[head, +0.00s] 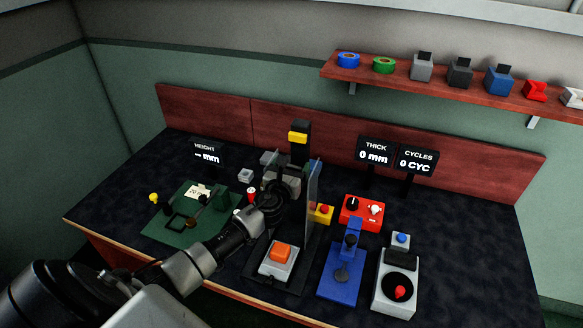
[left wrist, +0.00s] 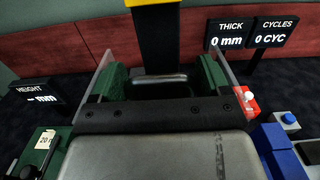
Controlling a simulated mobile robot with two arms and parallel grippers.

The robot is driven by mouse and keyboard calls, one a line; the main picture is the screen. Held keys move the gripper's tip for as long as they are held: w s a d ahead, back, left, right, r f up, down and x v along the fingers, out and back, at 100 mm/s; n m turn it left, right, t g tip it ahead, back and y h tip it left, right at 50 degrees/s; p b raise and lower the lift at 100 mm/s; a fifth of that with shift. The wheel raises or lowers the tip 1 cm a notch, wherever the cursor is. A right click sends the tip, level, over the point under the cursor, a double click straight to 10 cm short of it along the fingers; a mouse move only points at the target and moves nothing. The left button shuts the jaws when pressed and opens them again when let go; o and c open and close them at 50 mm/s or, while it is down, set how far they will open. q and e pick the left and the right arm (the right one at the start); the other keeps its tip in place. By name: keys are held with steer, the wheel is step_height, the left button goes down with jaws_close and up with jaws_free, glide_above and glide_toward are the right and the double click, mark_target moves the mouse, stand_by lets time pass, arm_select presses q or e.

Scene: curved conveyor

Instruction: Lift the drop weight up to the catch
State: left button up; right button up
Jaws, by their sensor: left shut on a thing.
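The drop tester's black column stands at the middle back, with a yellow catch (head: 298,138) near its top. The yellow part also shows at the top edge of the left wrist view (left wrist: 152,3). My left gripper (head: 283,168) is at the column below the yellow part. It is shut on the dark drop weight (left wrist: 160,83), which sits between its fingers in the left wrist view. My gripper and arm hide most of the weight in the head view. My right gripper is not in view.
A clear guard panel (head: 314,195) stands close to the right of my left gripper. A green fixture (head: 185,215) lies left; red (head: 362,212), blue (head: 342,275) and grey (head: 396,285) devices stand right. The height display (head: 206,153) shows dashes.

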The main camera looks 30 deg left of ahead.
arm_select(q)
steer(key=shift+w+r+p, duration=0.1)
steer(key=shift+r+p, duration=0.45)
steer(key=shift+r, duration=0.7)
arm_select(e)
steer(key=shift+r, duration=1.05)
arm_select(q)
steer(key=o, duration=1)
steer(key=shift+d, duration=0.1)
steer(key=shift+s+d+f, duration=0.1)
steer(key=shift+s+f, duration=0.05)
steer(key=shift+s, duration=0.3)
steer(key=shift+b+v, duration=0.8)
steer(key=shift+v, duration=4.2)
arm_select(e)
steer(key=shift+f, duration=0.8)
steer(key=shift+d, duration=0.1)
